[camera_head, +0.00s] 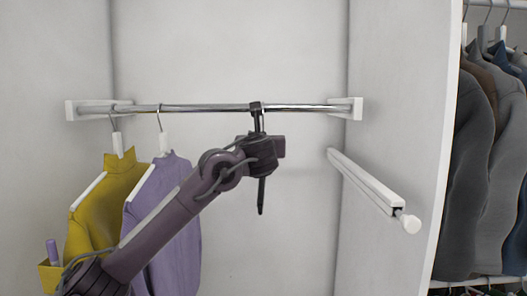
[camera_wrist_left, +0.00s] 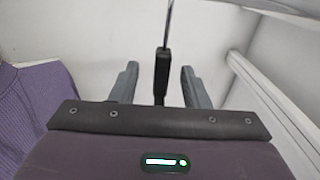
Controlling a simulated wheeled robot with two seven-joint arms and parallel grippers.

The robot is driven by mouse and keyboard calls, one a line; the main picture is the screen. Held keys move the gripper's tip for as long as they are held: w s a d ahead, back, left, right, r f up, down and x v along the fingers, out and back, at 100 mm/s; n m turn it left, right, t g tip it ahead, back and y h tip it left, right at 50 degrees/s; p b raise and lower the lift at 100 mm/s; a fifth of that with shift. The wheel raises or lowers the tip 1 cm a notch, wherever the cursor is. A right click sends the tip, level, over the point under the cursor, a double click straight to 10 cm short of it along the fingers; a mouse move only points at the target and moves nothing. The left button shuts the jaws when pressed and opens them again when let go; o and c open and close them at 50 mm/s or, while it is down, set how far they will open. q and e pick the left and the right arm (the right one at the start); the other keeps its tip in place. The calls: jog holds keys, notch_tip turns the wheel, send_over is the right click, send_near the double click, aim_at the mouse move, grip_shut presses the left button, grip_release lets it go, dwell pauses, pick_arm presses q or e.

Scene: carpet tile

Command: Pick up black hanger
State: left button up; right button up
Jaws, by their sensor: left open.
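The black hanger (camera_head: 261,196) hangs from the chrome rod (camera_head: 205,107), seen nearly edge-on. My left gripper (camera_head: 262,148) is in front of it and hides its middle part; the hook end shows above and a thin dark part below. In the left wrist view the black hanger (camera_wrist_left: 161,72) stands upright between the two grey fingers of my left gripper (camera_wrist_left: 159,68). Gaps show on both sides of it, so the gripper is open and not closed on it. My right gripper is in neither view.
A yellow garment (camera_head: 110,190) and a purple garment (camera_head: 178,200) hang on white hangers to the left; the purple one (camera_wrist_left: 38,112) shows in the left wrist view. A white rail (camera_head: 365,180) juts from the right wall. Several dark garments (camera_head: 470,150) hang beyond that wall.

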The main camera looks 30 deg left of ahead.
aim_at(263, 132)
pick_arm(q)
jog(key=shift+w+a+r+p, duration=0.35)
jog(key=shift+w+r+p, duration=0.4)
jog(key=shift+p, duration=0.4)
jog(key=p+x, duration=0.1)
jog(key=x, duration=0.1)
jog(key=shift+w+a+f, duration=0.15)
jog(key=shift+w+f, duration=0.05)
jog(key=shift+w, duration=0.1)
jog(key=shift+w+a+f+p, duration=0.2)
jog(key=shift+w+a+p, duration=0.15)
jog(key=shift+w+p, duration=0.15)
jog(key=shift+s+d, duration=0.1)
jog(key=c, duration=0.9)
grip_shut()
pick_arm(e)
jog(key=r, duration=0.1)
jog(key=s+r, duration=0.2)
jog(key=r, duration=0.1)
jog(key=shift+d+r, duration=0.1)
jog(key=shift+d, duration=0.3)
